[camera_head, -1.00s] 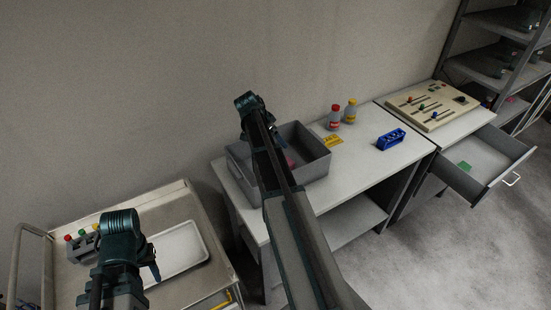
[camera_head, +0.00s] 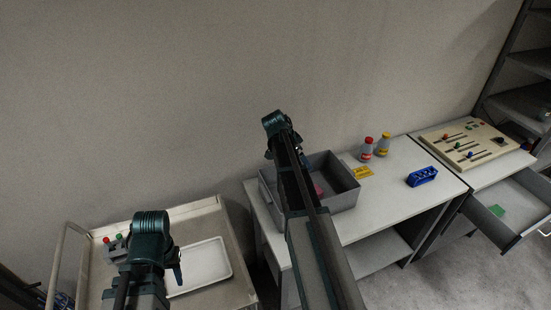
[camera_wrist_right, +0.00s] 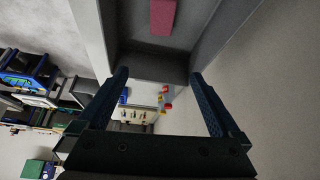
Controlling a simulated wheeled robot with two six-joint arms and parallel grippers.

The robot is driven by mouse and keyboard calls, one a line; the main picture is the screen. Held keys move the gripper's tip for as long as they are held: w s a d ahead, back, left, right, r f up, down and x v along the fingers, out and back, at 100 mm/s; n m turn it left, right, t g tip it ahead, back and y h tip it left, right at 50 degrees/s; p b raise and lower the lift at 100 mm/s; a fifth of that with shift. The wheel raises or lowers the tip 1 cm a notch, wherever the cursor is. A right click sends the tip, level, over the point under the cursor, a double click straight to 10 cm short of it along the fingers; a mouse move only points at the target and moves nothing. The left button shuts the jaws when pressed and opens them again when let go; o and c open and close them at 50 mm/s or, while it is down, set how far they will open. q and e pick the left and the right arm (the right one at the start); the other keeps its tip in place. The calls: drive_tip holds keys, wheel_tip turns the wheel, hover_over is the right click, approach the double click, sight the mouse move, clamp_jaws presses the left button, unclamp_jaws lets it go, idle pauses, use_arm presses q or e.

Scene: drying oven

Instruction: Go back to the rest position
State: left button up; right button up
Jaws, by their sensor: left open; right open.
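My left gripper (camera_head: 176,272) hangs from the dark teal wrist at the lower left, over the trolley and beside its white tray. Its fingers show only in part; it appears open and empty. My right arm reaches out over the grey bin. Its gripper (camera_head: 269,153) is mostly hidden behind the arm in the head view. In the right wrist view the right gripper (camera_wrist_right: 165,88) has its two fingers wide apart with nothing between them. The grey bin (camera_head: 345,206) stands on the table; a pink block (camera_wrist_right: 163,16) lies inside it.
The metal trolley (camera_head: 235,268) carries a white tray (camera_head: 208,267). On the table (camera_head: 385,205) are two bottles (camera_head: 367,149), a yellow card (camera_head: 364,172) and a blue rack (camera_head: 422,177). A control panel (camera_head: 470,145) is farther right, above an open drawer (camera_head: 510,205). Shelves (camera_head: 525,75) stand beyond.

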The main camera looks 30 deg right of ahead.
drive_tip(key=shift+a, duration=0.1)
drive_tip(key=s+a+f+n+y+b, duration=0.1)
drive_tip(key=s+a+f+n+b, duration=0.2)
drive_tip(key=s+a+n, duration=0.4)
drive_tip(key=s+a+f+n+y+b, duration=0.2)
drive_tip(key=s+a+f+n, duration=0.3)
drive_tip(key=a, duration=1.5)
drive_tip(key=s+a+f+n+y+b, duration=0.1)
drive_tip(key=s+a+f+n+b, duration=0.3)
drive_tip(key=s+a+n, duration=0.5)
drive_tip(key=a, duration=0.5)
drive_tip(key=shift+s+a+y, duration=0.25)
drive_tip(key=shift+s+y, duration=0.15)
